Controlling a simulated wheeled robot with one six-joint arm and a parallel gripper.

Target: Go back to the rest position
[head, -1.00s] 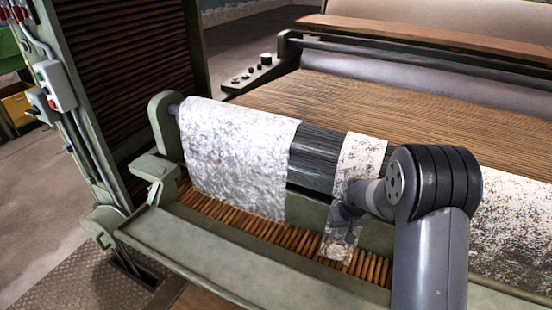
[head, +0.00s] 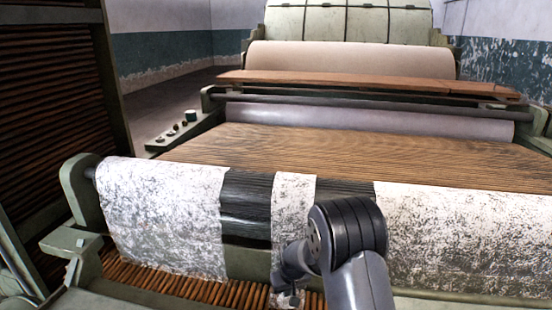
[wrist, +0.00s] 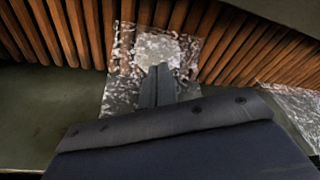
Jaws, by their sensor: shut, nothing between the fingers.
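My gripper (wrist: 157,84) is shut and empty; its two grey fingers lie together in the wrist view. Past the fingertips is a narrow flecked white strip (wrist: 155,50) hanging over wooden slats (wrist: 85,35); I cannot tell whether the fingers touch it. In the head view my arm reaches in from the bottom, right of centre, and partly hides the lower end of the narrow strip (head: 293,205). The fingers are hard to make out there. The strip hangs over a dark roller (head: 245,205).
Wide flecked white sheets hang on the roller left (head: 165,215) and right (head: 465,235) of the strip. A green bracket (head: 80,190) holds the roller's left end. Behind it lies a brown slatted bed (head: 330,148), and a slatted panel (head: 50,130) stands at left.

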